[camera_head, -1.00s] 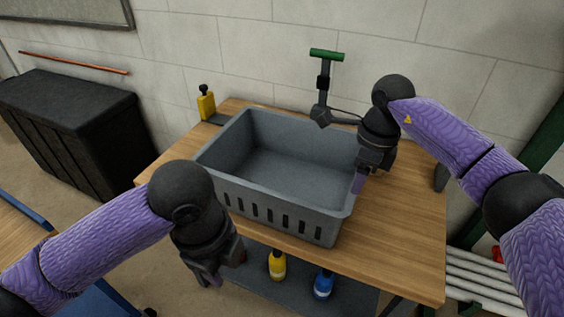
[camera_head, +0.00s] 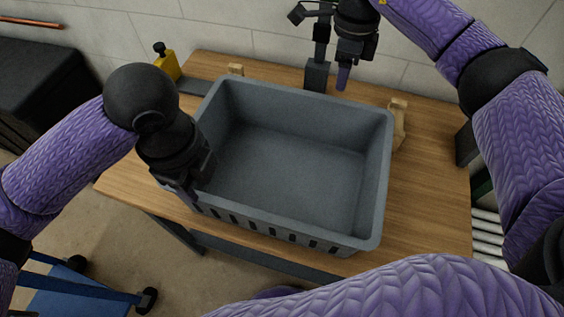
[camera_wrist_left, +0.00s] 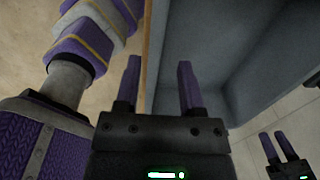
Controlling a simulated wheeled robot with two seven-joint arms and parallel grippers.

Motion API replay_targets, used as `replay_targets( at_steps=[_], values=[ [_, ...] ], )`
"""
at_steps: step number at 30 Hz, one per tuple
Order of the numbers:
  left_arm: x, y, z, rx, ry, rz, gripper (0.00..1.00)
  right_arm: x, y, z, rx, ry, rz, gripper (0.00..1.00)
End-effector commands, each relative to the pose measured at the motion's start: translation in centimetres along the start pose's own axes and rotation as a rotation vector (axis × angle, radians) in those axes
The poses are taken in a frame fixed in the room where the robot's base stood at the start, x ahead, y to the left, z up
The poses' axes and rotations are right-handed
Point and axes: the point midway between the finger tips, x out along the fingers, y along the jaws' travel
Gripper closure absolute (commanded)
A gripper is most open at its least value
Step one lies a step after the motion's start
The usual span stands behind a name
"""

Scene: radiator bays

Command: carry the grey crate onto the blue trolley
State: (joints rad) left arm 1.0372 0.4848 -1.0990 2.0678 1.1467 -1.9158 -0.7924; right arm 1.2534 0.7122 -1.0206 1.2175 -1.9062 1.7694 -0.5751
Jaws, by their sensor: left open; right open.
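The grey crate (camera_head: 290,165) stands empty and upright on a wooden table. My left gripper (camera_head: 188,190) is at the crate's left wall near the front corner. In the left wrist view its open fingers (camera_wrist_left: 158,85) appear on either side of the crate wall (camera_wrist_left: 160,60); contact cannot be told. My right gripper (camera_head: 342,78) is open, just beyond the crate's far rim, apart from it; it seems to show in the left wrist view (camera_wrist_left: 280,148). The blue trolley (camera_head: 75,300) is partly in view on the floor at the lower left.
The wooden table (camera_head: 435,190) has bare top right of the crate. Wooden blocks stand beside it at the right (camera_head: 398,122) and behind (camera_head: 236,69). A dark stand (camera_head: 317,77) and a yellow bottle (camera_head: 168,64) are at the back. A black chest (camera_head: 50,75) is far left.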

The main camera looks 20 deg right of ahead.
Motion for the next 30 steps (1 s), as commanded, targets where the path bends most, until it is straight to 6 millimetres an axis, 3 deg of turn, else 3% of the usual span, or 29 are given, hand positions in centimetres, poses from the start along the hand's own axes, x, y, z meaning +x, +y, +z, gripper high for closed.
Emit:
replay_targets(
  at_steps=[5,12,18,30],
  values=[
    [1.8,0.1,0.0,-0.003,0.001,0.004,0.50,1.8,0.0,0.0,0.001,0.002,0.003,0.50],
    [6.4,0.1,0.0,-0.003,0.000,0.004,0.50,6.5,0.1,0.0,0.000,0.001,0.004,0.50],
    [9.1,0.1,0.0,-0.001,0.000,0.002,0.50,9.1,0.0,0.0,0.000,0.000,0.002,0.50],
    [9.9,0.0,0.0,0.000,-0.001,-0.001,0.50,9.9,0.0,0.0,0.000,0.000,0.000,0.50]
  ],
)
